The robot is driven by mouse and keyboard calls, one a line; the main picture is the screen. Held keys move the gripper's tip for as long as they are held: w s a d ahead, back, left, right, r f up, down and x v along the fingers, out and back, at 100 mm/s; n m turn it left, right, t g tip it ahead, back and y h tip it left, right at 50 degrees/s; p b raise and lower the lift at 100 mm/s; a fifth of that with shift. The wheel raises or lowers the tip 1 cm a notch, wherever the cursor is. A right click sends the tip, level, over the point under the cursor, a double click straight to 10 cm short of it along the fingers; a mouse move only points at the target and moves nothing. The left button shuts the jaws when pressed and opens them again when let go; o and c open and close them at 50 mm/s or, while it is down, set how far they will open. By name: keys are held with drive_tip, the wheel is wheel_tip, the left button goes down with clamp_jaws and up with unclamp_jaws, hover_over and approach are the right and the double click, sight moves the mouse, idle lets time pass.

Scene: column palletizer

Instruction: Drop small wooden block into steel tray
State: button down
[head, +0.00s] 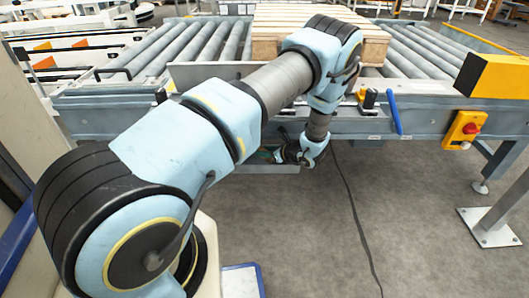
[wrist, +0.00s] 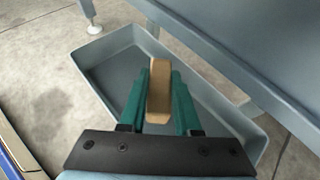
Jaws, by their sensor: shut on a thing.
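In the wrist view, my gripper (wrist: 159,92) has its two green fingers closed on a small wooden block (wrist: 158,85), light brown, held upright between them. The grey steel tray (wrist: 92,62) lies beyond and below the block, and its floor looks empty where I can see it. The block appears over the tray's inside; how far above I cannot tell. In the head view, my gripper (head: 290,153) is down beside the conveyor's front side, partly hidden by my arm. A strip of the tray (head: 268,169) shows below it. The block cannot be made out there.
A roller conveyor (head: 410,122) runs across behind my arm, with a wooden pallet (head: 375,48) on it. Its side panel (wrist: 245,45) rises close beside the tray. A red stop button (head: 470,128) is at the right. A black cable (head: 350,200) crosses the open floor.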

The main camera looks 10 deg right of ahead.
drive_tip(key=shift+f+b, duration=0.4)
drive_tip(key=shift+f, duration=0.25)
drive_tip(key=c, duration=0.6)
unclamp_jaws()
drive_tip(key=shift+r, duration=0.1)
drive_tip(key=shift+r, duration=0.2)
drive_tip(key=v, duration=0.4)
drive_tip(key=p+v, duration=0.1)
drive_tip(key=v, duration=0.3)
drive_tip(key=p+v, duration=0.1)
drive_tip(key=v, duration=0.3)
drive_tip(key=shift+r, duration=0.35)
drive_tip(key=shift+d, duration=0.1)
